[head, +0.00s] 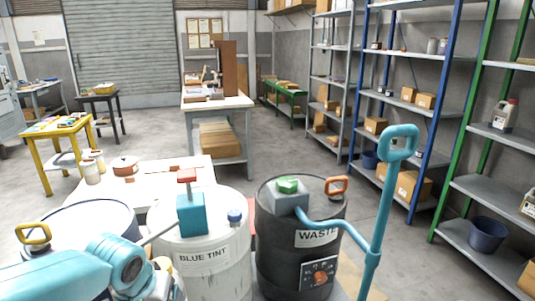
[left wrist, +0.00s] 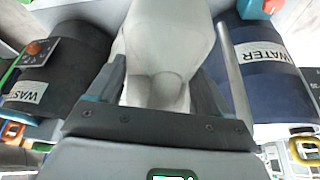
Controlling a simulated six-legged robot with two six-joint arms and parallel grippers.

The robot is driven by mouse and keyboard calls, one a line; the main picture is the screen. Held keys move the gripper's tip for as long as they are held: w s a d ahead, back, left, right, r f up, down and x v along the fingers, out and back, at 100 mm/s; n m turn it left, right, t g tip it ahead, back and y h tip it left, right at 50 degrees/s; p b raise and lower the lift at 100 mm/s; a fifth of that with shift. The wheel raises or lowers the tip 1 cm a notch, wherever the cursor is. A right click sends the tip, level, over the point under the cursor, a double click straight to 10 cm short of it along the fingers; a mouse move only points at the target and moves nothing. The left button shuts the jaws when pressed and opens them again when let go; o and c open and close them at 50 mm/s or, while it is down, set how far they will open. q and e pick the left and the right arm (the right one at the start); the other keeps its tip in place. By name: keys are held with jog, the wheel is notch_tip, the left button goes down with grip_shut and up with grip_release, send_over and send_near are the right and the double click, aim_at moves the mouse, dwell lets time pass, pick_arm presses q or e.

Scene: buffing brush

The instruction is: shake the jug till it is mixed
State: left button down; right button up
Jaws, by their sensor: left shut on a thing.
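The pale, whitish jug (left wrist: 168,40) fills the upper middle of the left wrist view. My left gripper (left wrist: 160,88) is shut on it, with one dark finger on each side. Its body looks opaque, so I cannot see what is inside or whether it is mixed. Part of the jug is cut off by the top edge. In the head view my left arm comes in from the lower left, and I cannot make out the jug in its grip there. My right gripper is in neither view.
A white BLUE TINT drum (head: 203,258) and a black WASTE drum (head: 292,230) stand close in front. A blue WATER drum (left wrist: 265,70) shows in the wrist view. A teal pipe (head: 377,215) rises at right. Shelves (head: 475,188) line the right side; floor (head: 280,150) is open behind.

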pick_arm(q)
jog(key=shift+a+r, duration=0.1)
jog(key=shift+a, duration=0.75)
jog(key=d+b, duration=0.1)
jog(key=d, duration=0.4)
dwell(0.4)
